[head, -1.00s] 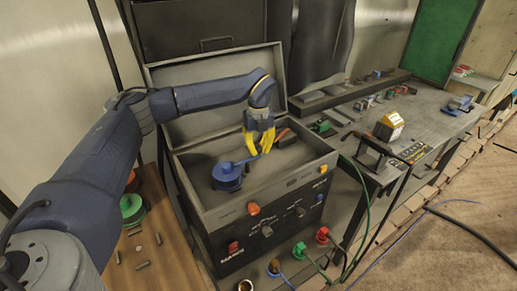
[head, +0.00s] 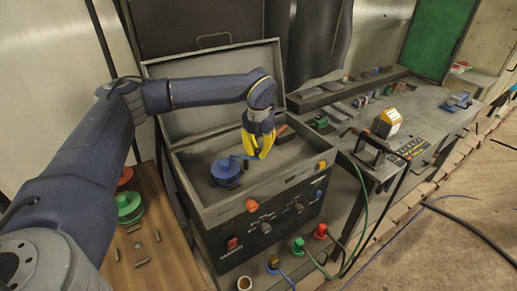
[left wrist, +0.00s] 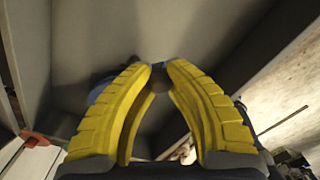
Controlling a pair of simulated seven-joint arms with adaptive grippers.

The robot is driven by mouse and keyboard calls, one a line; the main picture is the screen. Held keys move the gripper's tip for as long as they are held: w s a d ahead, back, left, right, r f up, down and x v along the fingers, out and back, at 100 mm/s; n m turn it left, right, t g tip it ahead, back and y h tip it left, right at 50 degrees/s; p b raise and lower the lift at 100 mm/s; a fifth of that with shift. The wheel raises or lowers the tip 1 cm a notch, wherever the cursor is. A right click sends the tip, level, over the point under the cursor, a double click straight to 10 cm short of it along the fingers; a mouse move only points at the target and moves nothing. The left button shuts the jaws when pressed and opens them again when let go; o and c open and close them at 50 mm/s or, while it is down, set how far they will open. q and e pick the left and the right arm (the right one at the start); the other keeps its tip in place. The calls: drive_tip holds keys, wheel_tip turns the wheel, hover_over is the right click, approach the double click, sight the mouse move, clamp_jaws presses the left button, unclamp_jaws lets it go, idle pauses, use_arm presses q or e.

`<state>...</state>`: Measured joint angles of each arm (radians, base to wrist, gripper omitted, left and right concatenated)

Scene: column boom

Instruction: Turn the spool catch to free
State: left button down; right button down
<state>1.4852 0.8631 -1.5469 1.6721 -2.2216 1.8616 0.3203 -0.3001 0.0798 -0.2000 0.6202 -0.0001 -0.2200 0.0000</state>
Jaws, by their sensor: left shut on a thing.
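The blue round spool (head: 226,172) sits inside the open grey case. A blue lever (head: 243,157) sticks out from its top to the right, towards my left gripper. My left gripper (head: 259,153), with yellow fingers, is shut on the end of this lever. Part of the blue spool (left wrist: 98,92) shows dark behind the left finger. The fingers hide the lever's end in the head view. My right gripper is not in view.
The grey case (head: 295,178) has a raised lid behind my forearm and walls around the spool. Its front carries knobs and a red switch (head: 232,243). A green spool (head: 130,207) stands on a wooden board at left. A cluttered bench (head: 430,115) is at right.

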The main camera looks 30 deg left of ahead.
use_arm(q)
drive_tip(key=s+m, duration=0.1)
drive_tip(key=m, duration=0.3)
drive_tip(key=shift+s, duration=0.4)
drive_tip(key=shift+s+m, duration=0.3)
drive_tip(key=shift+m, duration=0.65)
drive_tip(key=shift+s+m, duration=0.3)
drive_tip(key=shift+m, duration=0.65)
drive_tip(key=shift+s+a, duration=0.1)
drive_tip(key=c, duration=1.1)
unclamp_jaws()
drive_tip(key=shift+c, duration=0.2)
drive_tip(key=shift+r, duration=0.15)
wheel_tip(320, 180, up, 12)
